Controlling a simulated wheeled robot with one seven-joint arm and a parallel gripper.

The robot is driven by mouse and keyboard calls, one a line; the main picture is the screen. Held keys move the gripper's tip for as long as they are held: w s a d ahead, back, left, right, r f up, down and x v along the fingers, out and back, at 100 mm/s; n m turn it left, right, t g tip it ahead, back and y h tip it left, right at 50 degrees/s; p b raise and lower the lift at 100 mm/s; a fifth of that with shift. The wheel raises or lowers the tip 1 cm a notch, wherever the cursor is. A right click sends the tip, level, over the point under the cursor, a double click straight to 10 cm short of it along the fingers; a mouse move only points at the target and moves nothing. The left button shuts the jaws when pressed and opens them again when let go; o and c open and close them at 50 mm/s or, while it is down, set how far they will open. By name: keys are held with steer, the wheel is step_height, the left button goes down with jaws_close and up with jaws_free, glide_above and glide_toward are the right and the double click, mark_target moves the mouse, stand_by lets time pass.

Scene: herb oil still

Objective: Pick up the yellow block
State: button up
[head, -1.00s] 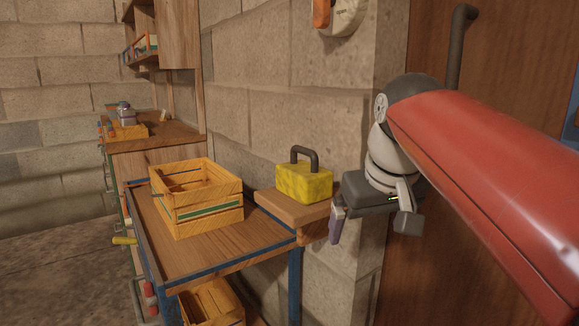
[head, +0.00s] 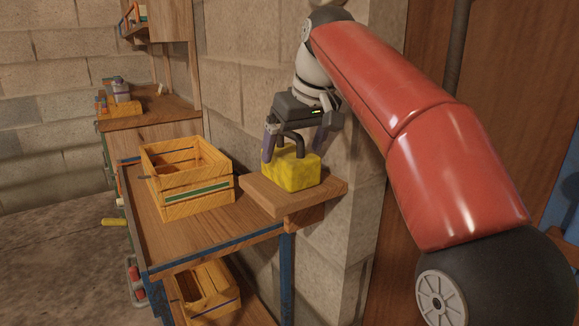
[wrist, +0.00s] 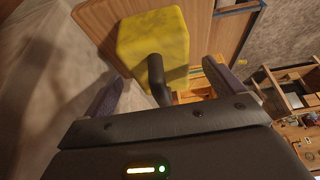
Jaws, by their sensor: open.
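The yellow block (head: 291,169), with a dark arched handle on top, sits upright on a small wooden wall shelf (head: 262,196). My gripper (head: 294,150) is directly above it, pointing down, with its fingers apart on either side of the handle. In the wrist view the block (wrist: 152,40) and its handle (wrist: 155,76) lie between and beyond the two open fingers of my gripper (wrist: 160,80). The handle runs toward the palm. I cannot tell whether any finger touches it.
A slatted wooden crate (head: 196,198) stands on the blue-edged table (head: 200,236) left of the shelf. A second crate (head: 207,290) is below. The stone wall (head: 240,110) is close behind the shelf. The table's front part is clear.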

steer(key=x, duration=0.3)
steer(key=c, duration=1.3)
steer(key=shift+c, duration=0.4)
steer(key=shift+r, duration=0.15)
